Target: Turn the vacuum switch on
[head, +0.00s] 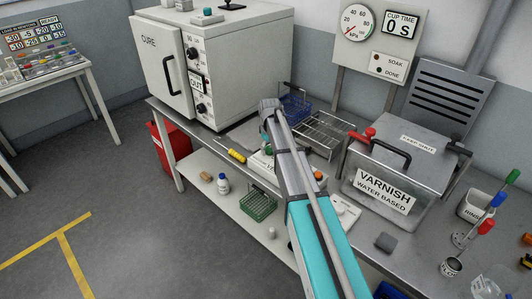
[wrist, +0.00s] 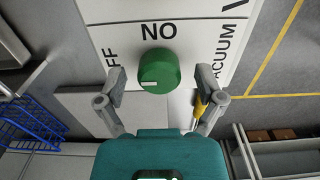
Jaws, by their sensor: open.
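The vacuum switch is a round green knob (wrist: 157,70) on a white label plate (wrist: 100,15), seen in the wrist view. The lettering beside it reads "NO" above, part of "OFF" at the left and "VACUUM" at the right. A short white mark shows at the knob's lower left edge. My gripper (wrist: 161,76) is open, with one finger at each side of the knob and a gap on both sides. In the head view the arm hides most of the switch, and the white plate (head: 259,164) shows only in part.
A yellow screwdriver (head: 237,156) lies near the bench's front edge. A blue wire basket (head: 294,107) and a wire rack (head: 325,130) stand behind the arm. The white cure oven (head: 160,60) is at the left, the metal varnish tank (head: 395,180) at the right.

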